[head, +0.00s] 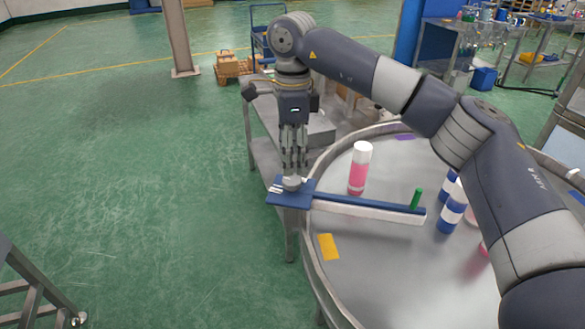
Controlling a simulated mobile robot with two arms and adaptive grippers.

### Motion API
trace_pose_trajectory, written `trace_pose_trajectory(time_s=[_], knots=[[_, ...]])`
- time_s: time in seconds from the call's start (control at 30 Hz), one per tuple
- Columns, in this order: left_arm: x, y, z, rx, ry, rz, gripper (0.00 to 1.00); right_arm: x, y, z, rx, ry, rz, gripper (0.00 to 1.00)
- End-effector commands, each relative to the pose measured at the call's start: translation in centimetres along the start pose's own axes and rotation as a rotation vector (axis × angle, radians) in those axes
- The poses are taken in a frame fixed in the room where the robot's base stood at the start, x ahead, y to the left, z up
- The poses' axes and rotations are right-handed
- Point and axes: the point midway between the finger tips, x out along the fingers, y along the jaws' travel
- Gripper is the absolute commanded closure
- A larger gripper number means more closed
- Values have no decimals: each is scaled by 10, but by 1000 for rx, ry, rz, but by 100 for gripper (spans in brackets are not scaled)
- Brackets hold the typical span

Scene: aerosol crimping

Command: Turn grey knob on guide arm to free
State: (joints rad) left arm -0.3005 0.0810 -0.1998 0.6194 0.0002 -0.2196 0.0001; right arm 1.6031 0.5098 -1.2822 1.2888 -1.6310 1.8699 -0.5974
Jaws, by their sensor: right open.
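The guide arm (368,208) is a long bar, blue on top and pale on its side, reaching over the round metal table. The grey knob (291,184) sits on the blue plate at the bar's left end. My right gripper (293,168) points straight down just above the knob, with its fingers around or very near the knob's top. It is open; whether the fingers touch the knob cannot be told. A green peg (416,198) stands near the bar's right end. My left gripper is not in view.
The round table (345,285) has a raised rim. A pink can with a white cap (359,168) stands behind the bar; blue-and-white cans (452,208) stand at its right end, partly behind my arm. A grey cart (262,120) stands behind.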

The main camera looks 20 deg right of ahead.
Motion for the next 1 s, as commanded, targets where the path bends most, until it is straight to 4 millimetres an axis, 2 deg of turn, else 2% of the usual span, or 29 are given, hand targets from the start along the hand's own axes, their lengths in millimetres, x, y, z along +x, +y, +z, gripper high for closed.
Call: trace_pose_trajectory(time_s=[0.1,0.3,0.5,0.87,1.0], knots=[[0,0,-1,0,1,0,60,-27,-1,0,0,-2,-3,44],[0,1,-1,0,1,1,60,-55,0,0,0,-1,-1,44],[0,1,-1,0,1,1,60,-63,0,0,0,-1,1,44],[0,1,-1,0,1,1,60,-63,0,0,0,-1,0,44],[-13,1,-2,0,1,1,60,-76,0,0,0,-1,0,44]])
